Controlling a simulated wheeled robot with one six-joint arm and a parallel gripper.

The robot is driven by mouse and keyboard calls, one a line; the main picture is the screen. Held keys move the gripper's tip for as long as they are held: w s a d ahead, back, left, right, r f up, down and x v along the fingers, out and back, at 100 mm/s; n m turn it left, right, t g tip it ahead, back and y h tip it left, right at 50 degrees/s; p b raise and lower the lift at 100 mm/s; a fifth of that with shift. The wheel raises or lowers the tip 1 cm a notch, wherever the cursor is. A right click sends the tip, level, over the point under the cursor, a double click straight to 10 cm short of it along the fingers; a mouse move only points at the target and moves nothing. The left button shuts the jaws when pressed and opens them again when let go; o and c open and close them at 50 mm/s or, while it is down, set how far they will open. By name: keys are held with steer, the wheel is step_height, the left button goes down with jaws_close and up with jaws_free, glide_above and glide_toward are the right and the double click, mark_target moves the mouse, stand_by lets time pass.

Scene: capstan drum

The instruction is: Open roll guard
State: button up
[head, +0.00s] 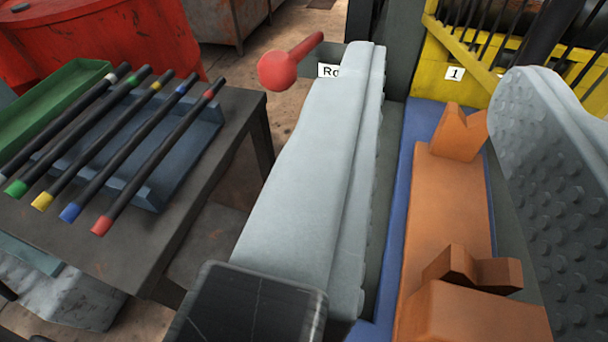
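A red ball-ended lever (287,63) stands out to the left of a grey post, beside a label plate (328,71) that reads "Ro" before my left finger hides the rest. A yellow frame (440,68) with dark bars and a "1" label stands at the back right, in front of a roll or drum. I cannot tell which part is the roll guard. My gripper (442,75) is open and empty, its two light grey fingers wide apart. The left finger's tip overlaps the label in view, right of the red ball. I cannot tell whether it touches anything.
An orange cradle (445,195) with notched blocks on a blue base (396,225) shows between my fingers. A dark table (120,250) at left carries several black rods with coloured ends on a blue rack (180,155), and a green tray (70,85). A red drum (110,40) stands behind.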

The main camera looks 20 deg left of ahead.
steer(key=shift+s+a, duration=0.65)
steer(key=shift+s, duration=0.35)
steer(key=shift+c, duration=0.4)
